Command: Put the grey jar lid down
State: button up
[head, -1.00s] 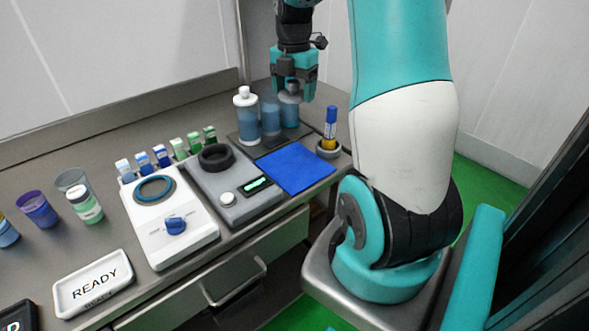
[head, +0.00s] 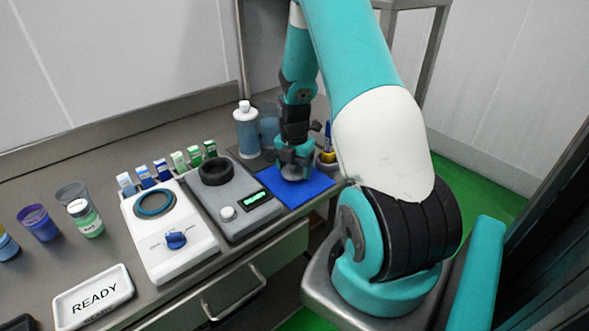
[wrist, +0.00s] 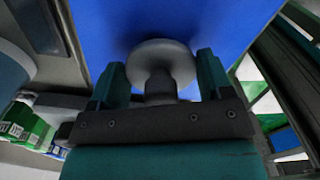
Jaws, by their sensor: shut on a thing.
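The grey jar lid (wrist: 160,54) is a round disc with a knob, seen in the wrist view between the fingers of my gripper (wrist: 158,85). In the head view the lid (head: 293,173) is low over the blue mat (head: 317,184), under my gripper (head: 294,152). My gripper is shut on the lid's knob and points down. Whether the lid touches the mat cannot be told.
A yellow-and-blue tube (head: 328,148) stands close on the right, partly hidden by my arm.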

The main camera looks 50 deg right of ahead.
jog(key=shift+f, duration=0.55)
jog(key=shift+f, duration=0.1)
jog(key=o, duration=1)
jog(key=shift+o, duration=0.2)
